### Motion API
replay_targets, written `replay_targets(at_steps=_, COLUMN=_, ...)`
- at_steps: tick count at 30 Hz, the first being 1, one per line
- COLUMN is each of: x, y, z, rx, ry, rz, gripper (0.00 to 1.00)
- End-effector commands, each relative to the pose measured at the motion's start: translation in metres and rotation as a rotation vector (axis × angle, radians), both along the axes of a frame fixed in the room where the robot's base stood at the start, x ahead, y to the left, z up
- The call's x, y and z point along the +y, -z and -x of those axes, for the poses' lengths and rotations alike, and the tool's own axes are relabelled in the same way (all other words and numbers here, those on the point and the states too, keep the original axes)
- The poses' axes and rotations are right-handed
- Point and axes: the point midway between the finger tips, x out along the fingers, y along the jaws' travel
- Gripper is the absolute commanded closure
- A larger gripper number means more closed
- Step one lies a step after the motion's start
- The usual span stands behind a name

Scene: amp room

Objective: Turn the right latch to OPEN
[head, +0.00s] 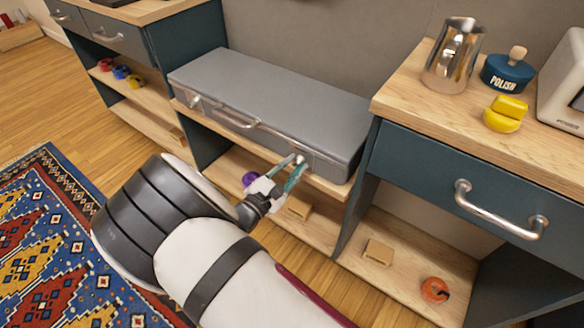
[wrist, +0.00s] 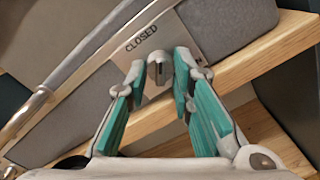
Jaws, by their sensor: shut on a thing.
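A grey case (head: 270,98) with a metal carry handle (head: 236,119) lies on a wooden shelf between two dark teal cabinets. Its right latch (head: 299,159) is on the front face, and my gripper (head: 296,171) is at it. In the wrist view the latch knob (wrist: 159,71) sits between the fingertips of my gripper (wrist: 160,68), which are shut on it. The latch plate beside it reads CLOSED (wrist: 141,38); another label to the right is mostly hidden by a finger. The left latch (head: 194,103) is beyond the handle.
A metal pitcher (head: 454,54), a POLISH tin (head: 507,73) and a yellow object (head: 505,113) stand on the right cabinet top. A drawer handle (head: 500,211) sticks out below. Lower shelves hold wooden blocks (head: 378,252) and an orange object (head: 435,290).

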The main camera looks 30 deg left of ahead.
Motion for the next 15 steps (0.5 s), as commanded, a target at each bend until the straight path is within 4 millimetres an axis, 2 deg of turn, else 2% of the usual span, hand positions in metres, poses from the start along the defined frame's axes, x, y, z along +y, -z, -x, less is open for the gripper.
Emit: replay_targets(at_steps=15, x=-0.0010, y=0.0019, z=0.0012, rx=-0.037, ry=0.003, rz=-0.484, gripper=1.00)
